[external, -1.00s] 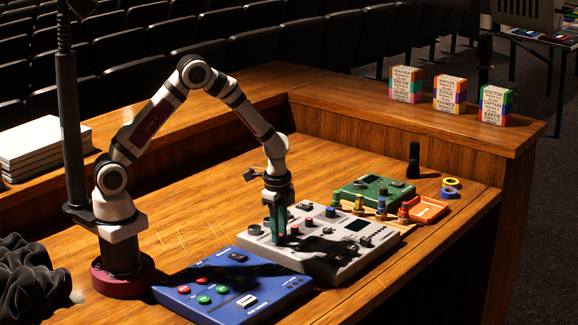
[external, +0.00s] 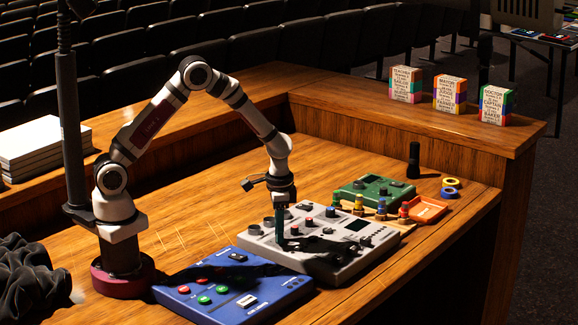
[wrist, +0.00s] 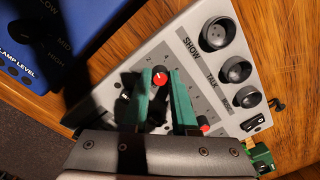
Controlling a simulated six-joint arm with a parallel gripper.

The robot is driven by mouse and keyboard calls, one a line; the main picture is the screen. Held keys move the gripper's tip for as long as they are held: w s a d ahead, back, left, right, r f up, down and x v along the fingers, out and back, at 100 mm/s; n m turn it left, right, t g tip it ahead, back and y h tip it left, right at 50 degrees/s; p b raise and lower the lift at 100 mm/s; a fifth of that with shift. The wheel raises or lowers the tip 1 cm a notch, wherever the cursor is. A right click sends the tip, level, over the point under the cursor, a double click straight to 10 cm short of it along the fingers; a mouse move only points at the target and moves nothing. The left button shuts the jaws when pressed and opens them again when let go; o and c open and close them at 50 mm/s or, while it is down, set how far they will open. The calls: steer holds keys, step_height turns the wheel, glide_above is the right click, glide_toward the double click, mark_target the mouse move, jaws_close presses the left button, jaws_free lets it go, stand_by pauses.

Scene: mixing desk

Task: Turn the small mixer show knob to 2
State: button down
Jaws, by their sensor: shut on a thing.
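The small grey mixer (external: 345,262) sits on the wooden desk, with my gripper (external: 282,240) pointing down at its left part. In the wrist view, the green fingers of my gripper (wrist: 159,84) are shut on a red-capped knob (wrist: 159,79), one on each side. Printed numbers ring this knob, with a 2 at its upper left. A small pale mark shows on the cap, but I cannot read its setting surely. The word SHOW is printed on the mixer face (wrist: 205,78), beside a large black knob (wrist: 217,34). The fingers hide part of the scale.
A blue console (external: 235,285) lies close in front of the mixer. A green box (external: 372,188), several small coloured pegs and an orange tray (external: 428,210) stand behind and to the right. Another red-capped knob (wrist: 203,123) is near my right finger.

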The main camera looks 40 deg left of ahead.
steer(key=shift+n, duration=1.5)
steer(key=c, duration=0.7)
jaws_free()
steer(key=shift+r, duration=0.1)
step_height(320, 180, up, 16)
steer(key=shift+s+d+f, duration=0.15)
steer(key=shift+d+f, duration=0.05)
steer(key=shift+d, duration=0.1)
